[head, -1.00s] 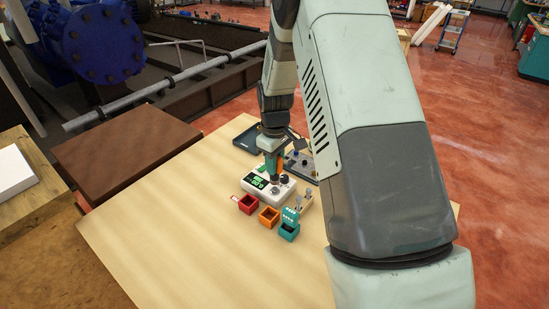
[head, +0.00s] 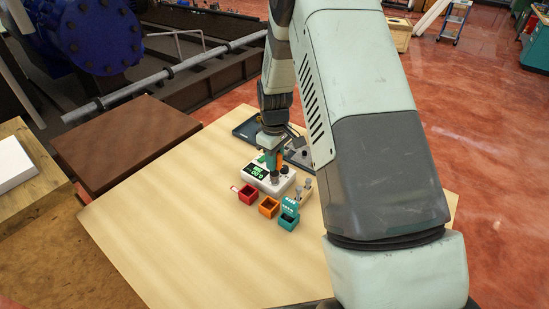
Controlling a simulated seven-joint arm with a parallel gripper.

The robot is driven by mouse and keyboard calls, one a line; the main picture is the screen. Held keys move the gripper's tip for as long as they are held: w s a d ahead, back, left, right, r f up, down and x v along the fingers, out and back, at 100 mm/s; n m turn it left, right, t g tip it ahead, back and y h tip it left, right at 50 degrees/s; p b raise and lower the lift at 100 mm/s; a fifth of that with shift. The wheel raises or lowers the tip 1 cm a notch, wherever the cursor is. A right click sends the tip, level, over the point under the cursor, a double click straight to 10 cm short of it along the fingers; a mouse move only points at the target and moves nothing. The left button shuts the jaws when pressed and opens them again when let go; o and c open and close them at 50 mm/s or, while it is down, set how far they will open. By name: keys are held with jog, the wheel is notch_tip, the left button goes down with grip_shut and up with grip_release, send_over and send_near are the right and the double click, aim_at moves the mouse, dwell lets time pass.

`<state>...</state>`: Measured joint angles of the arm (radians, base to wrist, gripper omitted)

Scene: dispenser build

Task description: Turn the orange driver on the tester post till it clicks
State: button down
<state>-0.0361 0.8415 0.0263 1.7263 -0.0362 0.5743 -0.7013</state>
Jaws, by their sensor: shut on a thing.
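The white tester (head: 272,184) stands on the table with a lit green display (head: 257,171) at its left and dark knobs on top. My gripper (head: 274,165) points down over the tester's top and is shut on the orange driver (head: 280,160). Only a small orange part of the driver shows beside the teal fingers. The driver looks upright, with its lower end at or just above the tester's post (head: 275,177). The exact contact is too small to tell.
A red bin (head: 248,193), an orange bin (head: 268,207) and a teal bin (head: 289,217) stand in front of the tester. A dark tray (head: 248,131) lies behind it, and a grey plate (head: 300,158) is partly hidden by my arm. The table's left and front are clear.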

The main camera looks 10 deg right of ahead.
jog(key=shift+f, duration=0.75)
dwell(0.3)
jog(key=m, duration=0.3)
jog(key=shift+r, duration=0.15)
jog(key=shift+r, duration=2.1)
